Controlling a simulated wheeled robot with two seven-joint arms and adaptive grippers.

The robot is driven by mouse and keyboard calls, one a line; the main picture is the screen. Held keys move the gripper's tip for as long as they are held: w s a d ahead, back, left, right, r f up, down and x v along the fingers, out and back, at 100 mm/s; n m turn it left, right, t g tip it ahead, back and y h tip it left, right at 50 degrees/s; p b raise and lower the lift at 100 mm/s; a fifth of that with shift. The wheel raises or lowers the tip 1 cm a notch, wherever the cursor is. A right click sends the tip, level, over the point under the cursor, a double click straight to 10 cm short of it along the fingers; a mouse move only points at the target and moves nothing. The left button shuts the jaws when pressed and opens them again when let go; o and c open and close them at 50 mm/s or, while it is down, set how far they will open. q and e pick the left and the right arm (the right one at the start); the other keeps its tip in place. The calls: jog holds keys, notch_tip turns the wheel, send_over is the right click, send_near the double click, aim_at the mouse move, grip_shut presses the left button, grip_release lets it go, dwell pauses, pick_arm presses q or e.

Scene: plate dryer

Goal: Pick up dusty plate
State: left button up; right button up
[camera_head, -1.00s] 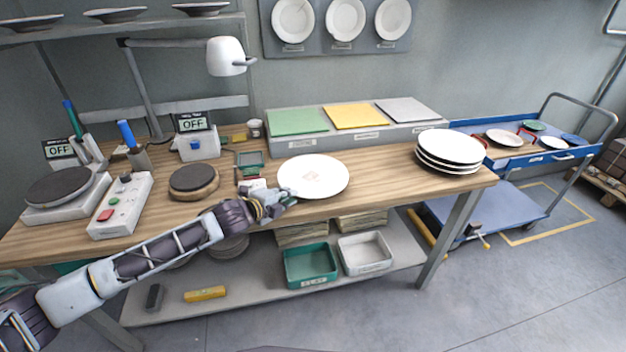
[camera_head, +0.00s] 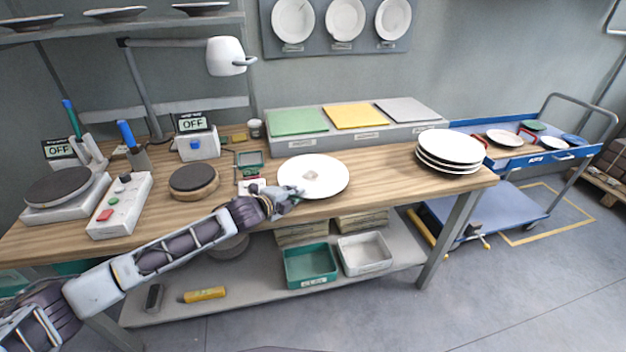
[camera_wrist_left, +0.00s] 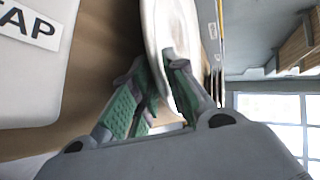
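A white plate (camera_head: 330,170) with a grey-brown patch in its middle lies on the wooden workbench near the front edge. My left gripper (camera_head: 296,192) is at the plate's front-left rim. In the left wrist view the white plate (camera_wrist_left: 170,25) reaches down between and behind the two green-padded fingers. I cannot tell whether either finger touches the rim. My right gripper is not in view.
A stack of dark-edged white plates (camera_head: 449,148) stands at the bench's right end. A round dark turntable (camera_head: 193,179), a small green-framed device (camera_head: 249,162) and a control box (camera_head: 120,204) are to the left. Coloured pads (camera_head: 355,116) lie behind.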

pick_arm(q)
jog(key=shift+x, duration=0.95)
grip_shut()
